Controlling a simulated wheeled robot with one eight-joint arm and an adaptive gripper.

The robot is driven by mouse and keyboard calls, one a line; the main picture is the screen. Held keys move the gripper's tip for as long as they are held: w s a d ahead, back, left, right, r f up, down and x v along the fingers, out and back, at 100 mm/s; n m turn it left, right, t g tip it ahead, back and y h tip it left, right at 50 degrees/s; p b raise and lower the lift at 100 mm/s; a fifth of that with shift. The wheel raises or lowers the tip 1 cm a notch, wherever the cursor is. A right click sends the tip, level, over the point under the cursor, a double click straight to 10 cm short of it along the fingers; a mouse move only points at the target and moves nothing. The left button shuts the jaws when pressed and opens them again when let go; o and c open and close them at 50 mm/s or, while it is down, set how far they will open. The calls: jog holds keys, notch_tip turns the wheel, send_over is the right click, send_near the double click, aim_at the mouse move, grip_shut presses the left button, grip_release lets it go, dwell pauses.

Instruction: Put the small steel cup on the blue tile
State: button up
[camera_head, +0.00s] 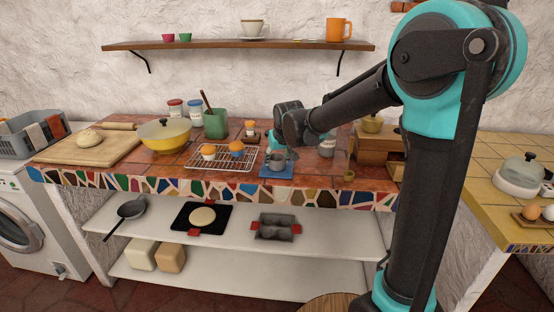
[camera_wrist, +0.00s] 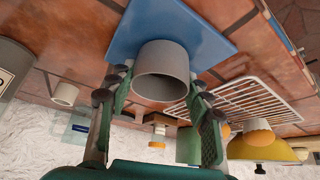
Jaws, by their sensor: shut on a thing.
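The small steel cup (camera_head: 277,162) is a plain grey cup, upright over the blue tile (camera_head: 269,174) near the counter's front edge. My gripper (camera_head: 279,153) reaches down to it from above. In the wrist view the cup (camera_wrist: 165,66) shows its open mouth, with one finger of my gripper (camera_wrist: 162,78) on each side, shut on its sides. The blue tile (camera_wrist: 210,40) spreads beyond the cup's base there. The cup's base is at or very close to the tile; I cannot tell whether it touches.
A green holder (camera_head: 215,124) and a yellow bowl (camera_head: 164,141) stand farther left.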

jog(key=o, duration=1.1)
jog(key=shift+f, duration=0.1)
jog(key=shift+o, duration=0.2)
jog(key=v, duration=1.2)
jog(key=s+d+f+m+h, duration=0.1)
jog(key=s+d+f, duration=0.35)
jog(key=d, duration=0.25)
jog(key=s+d+f+m, duration=0.1)
jog(key=s+d+f, duration=0.2)
jog(key=d+f, duration=0.35)
jog(key=s+d+f+m, duration=0.1)
jog(key=s+d+f, duration=0.4)
jog(key=s, duration=0.2)
jog(key=s+d+f+m+g+h, duration=0.1)
jog(key=s+d+f, duration=0.4)
jog(key=s+f, duration=0.1)
jog(key=shift+s+d, duration=0.15)
jog(key=shift+s, duration=0.5)
